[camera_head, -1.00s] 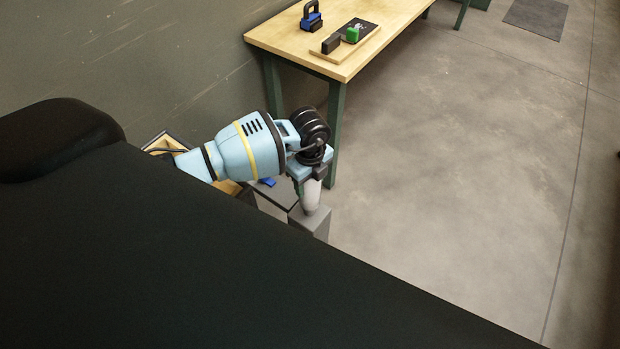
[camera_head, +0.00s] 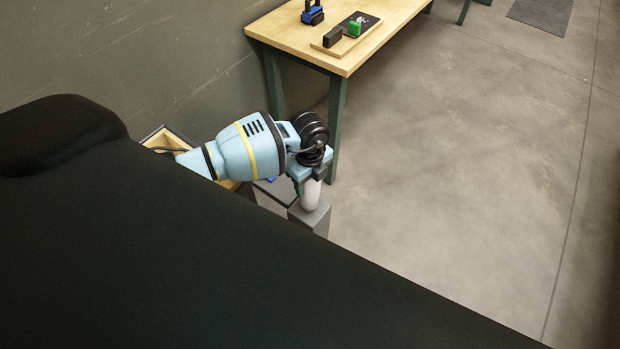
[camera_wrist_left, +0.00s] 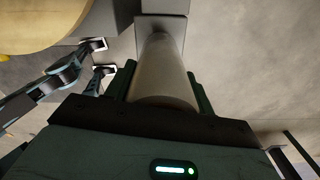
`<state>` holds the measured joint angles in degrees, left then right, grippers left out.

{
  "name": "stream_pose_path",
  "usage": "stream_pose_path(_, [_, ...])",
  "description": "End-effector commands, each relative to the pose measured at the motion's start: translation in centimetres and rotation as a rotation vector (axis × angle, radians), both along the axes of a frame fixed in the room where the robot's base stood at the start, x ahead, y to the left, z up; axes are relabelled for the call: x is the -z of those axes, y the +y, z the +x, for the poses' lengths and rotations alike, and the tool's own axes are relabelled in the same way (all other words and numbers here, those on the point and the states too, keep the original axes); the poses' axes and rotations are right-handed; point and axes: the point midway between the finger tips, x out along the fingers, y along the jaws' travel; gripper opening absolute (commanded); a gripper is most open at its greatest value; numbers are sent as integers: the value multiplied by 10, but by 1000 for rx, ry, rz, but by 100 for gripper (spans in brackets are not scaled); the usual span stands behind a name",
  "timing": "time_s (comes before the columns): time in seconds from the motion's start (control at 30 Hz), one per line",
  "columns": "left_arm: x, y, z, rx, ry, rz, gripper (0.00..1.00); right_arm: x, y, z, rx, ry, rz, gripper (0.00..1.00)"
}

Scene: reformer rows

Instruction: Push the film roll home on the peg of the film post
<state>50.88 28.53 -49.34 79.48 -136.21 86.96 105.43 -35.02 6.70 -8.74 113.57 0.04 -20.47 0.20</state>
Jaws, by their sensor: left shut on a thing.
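The film roll (camera_head: 311,196) is a pale, whitish cylinder. My left gripper (camera_head: 309,180) is shut on it from above. The roll's lower end is at the top of the grey film post (camera_head: 313,221); the peg is hidden. In the left wrist view the roll (camera_wrist_left: 164,75) lies between the dark green fingers of my left gripper (camera_wrist_left: 164,90), its far end at the grey post (camera_wrist_left: 162,23). I cannot tell whether any gap remains between roll and post. Another gripper, seemingly my right (camera_wrist_left: 98,57), shows at the left of the wrist view, its two pale-tipped fingers apart and empty.
A wooden table (camera_head: 282,30) with green legs stands behind the post. An open wooden box (camera_head: 163,141) sits near my arm. The floor at right is clear.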

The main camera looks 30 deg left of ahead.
Motion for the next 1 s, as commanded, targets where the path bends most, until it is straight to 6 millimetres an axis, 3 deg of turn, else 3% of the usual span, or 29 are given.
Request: stream_pose_path(1.0, [22, 0, 0, 0, 0, -1, 25, 12, 0, -9, 1, 26, 1, 65])
